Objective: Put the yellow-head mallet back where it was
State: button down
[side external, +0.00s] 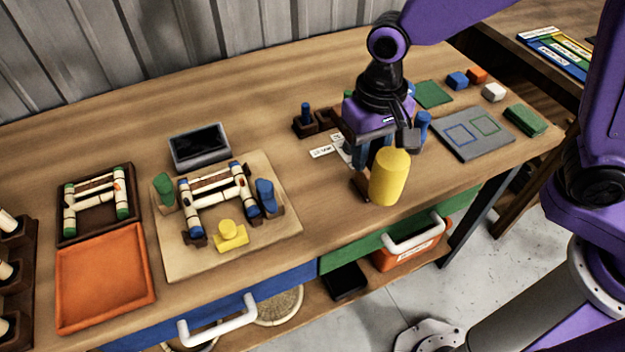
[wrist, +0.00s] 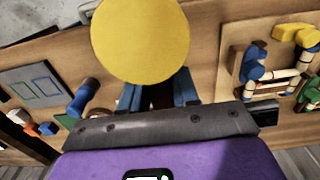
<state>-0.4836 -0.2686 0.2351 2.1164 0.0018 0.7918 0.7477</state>
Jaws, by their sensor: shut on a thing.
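The yellow-head mallet has a large yellow cylindrical head (side external: 389,177), seen near the front edge of the bench, right of centre. My gripper (side external: 370,156) is shut on the mallet, just behind and left of the head. In the wrist view the round yellow head (wrist: 140,40) fills the top middle. There the blue fingertips of my gripper (wrist: 158,93) close on a dark part below the head, likely the handle. Most of the handle is hidden. The side view does not clearly show whether the mallet touches anything beneath it.
A dark brown holder (side external: 304,125) with a blue peg and white labels (side external: 321,152) sit left of my gripper. A blue cylinder (side external: 423,126) stands close on the right. The bending board (side external: 280,232) with a rattan frame is left. Bare bench lies between.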

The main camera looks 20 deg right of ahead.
jog(key=w+a+f, duration=0.4)
jog(key=w+f, duration=0.1)
jog(key=w+a+f, duration=0.2)
jog(key=w+f, duration=0.1)
jog(key=shift+w+a+f, duration=0.1)
jog(key=shift+w+a, duration=0.15)
jog(key=shift+a, duration=0.1)
jog(key=shift+w+a+f, duration=0.1)
jog(key=shift+w+f, duration=0.05)
jog(key=shift+f, duration=1.6)
jog(key=shift+f, duration=0.15)
jog(key=c, duration=0.8)
grip_release()
